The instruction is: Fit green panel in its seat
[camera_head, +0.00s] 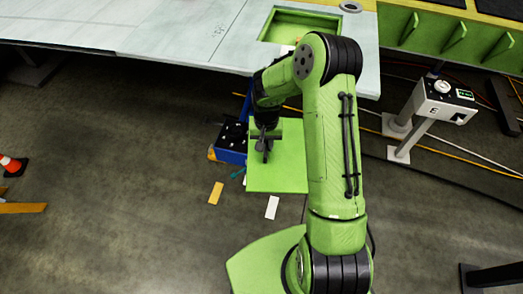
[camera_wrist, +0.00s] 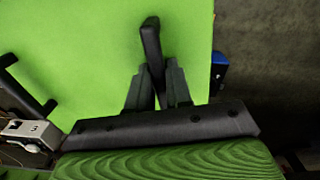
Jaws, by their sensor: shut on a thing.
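The green panel (camera_head: 283,178) is a flat plate held in the air over the floor, in front of the pale wing (camera_head: 150,26). It fills much of the wrist view (camera_wrist: 75,40), where a dark upright grip (camera_wrist: 150,40) stands on it. My gripper (camera_head: 264,147) is at the panel's left part, its fingers (camera_wrist: 157,78) shut on that grip. My arm hides part of the panel's right side in the head view. A green-edged rectangular opening (camera_head: 285,33) in the wing, apparently the seat, lies beyond the panel; my arm hides its near right part.
A blue box (camera_head: 231,155) with a dark top stands left of the panel. A grey-white post with a meter box (camera_head: 441,101) stands at the right. Cables cross the floor there. A green ribbed frame (camera_head: 460,45) runs along the upper right. Floor at the left is mostly clear.

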